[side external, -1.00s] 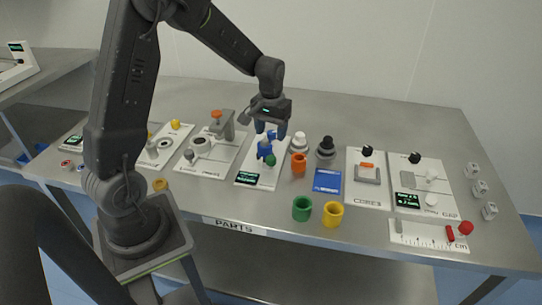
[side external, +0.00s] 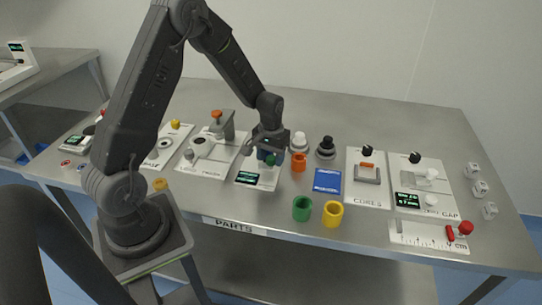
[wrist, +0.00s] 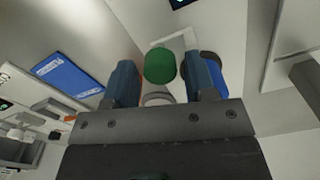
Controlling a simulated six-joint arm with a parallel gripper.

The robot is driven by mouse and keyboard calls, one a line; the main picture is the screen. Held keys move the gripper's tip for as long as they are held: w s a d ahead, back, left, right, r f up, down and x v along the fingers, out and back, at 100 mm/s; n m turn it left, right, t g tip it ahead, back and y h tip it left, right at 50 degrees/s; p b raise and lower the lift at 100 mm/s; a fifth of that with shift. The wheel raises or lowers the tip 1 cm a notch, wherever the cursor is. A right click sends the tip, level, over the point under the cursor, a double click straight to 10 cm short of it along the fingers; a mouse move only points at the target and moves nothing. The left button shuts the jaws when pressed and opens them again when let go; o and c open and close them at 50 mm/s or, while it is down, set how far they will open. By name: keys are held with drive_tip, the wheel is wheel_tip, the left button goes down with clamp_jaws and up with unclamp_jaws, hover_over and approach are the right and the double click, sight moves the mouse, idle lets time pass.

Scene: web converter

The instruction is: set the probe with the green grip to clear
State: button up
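The green grip (side external: 273,159) of the probe shows at the lower edge of my gripper, over a white panel (side external: 257,182) with a small dark display. My gripper (side external: 268,152) is low over this panel. In the wrist view the green grip (wrist: 160,66) lies between the two blue fingers of my gripper (wrist: 162,82). The fingers are apart, with a narrow gap showing on each side of the grip. The rest of the probe is mostly hidden by my gripper. The display (side external: 247,178) is lit green, but its text is too small to read.
An orange cup (side external: 298,162) and a white-topped knob (side external: 299,142) stand close to the right of my gripper. Green (side external: 302,208) and yellow (side external: 333,213) cups stand at the front. A grey press-like stand (side external: 226,124) is to the left.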

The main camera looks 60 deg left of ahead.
sight(270, 160)
clamp_jaws()
drive_tip(key=shift+s+d, duration=0.5)
drive_tip(key=shift+s, duration=0.05)
drive_tip(key=shift+o, duration=0.9)
unclamp_jaws()
wheel_tip(270, 160, up, 14)
